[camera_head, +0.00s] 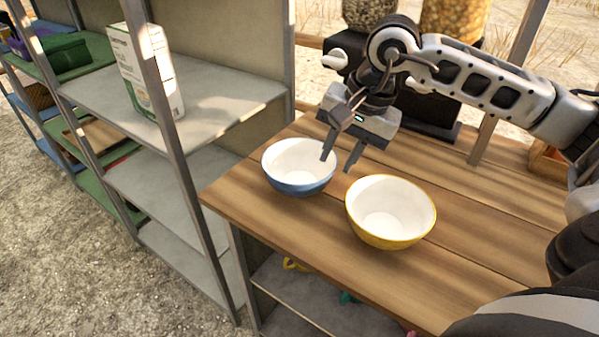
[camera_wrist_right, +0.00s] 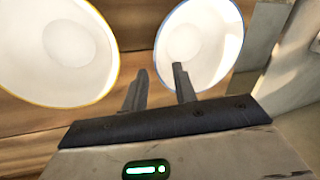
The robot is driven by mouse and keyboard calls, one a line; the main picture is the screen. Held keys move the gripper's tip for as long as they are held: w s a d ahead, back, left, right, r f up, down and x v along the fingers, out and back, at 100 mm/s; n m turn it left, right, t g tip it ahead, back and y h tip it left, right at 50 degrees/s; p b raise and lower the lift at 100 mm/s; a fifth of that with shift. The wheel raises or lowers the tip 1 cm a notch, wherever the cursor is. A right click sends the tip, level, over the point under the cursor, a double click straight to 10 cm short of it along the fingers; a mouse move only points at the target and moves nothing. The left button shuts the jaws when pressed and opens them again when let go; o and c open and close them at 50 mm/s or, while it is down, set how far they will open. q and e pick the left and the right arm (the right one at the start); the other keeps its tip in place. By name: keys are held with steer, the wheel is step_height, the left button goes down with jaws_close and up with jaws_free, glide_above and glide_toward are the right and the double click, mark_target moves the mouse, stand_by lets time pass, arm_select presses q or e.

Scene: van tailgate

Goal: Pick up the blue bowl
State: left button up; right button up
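The blue bowl (camera_head: 299,184), white inside, stands upright on the wooden table. It also shows in the right wrist view (camera_wrist_right: 205,45) as a white bowl with a blue rim. My right gripper (camera_head: 338,164) is open above the bowl's right side. In the right wrist view its two fingers (camera_wrist_right: 158,82) are apart, one finger over the bowl's inside and the other outside its rim. No contact with the bowl can be made out. My left gripper is in neither view.
A yellow bowl (camera_head: 390,216) stands close to the right of the blue bowl. Grey shelving (camera_head: 190,95) with a white carton (camera_head: 146,70) stands at the left. Dispensers with dry food (camera_head: 452,20) stand behind my right arm. The table's right part (camera_head: 490,215) is clear.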

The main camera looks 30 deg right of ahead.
mark_target(335, 166)
steer(key=shift+x, duration=1.95)
steer(key=shift+s+d, duration=0.1)
steer(key=shift+d, duration=0.05)
jaws_close()
steer(key=shift+r, duration=0.1)
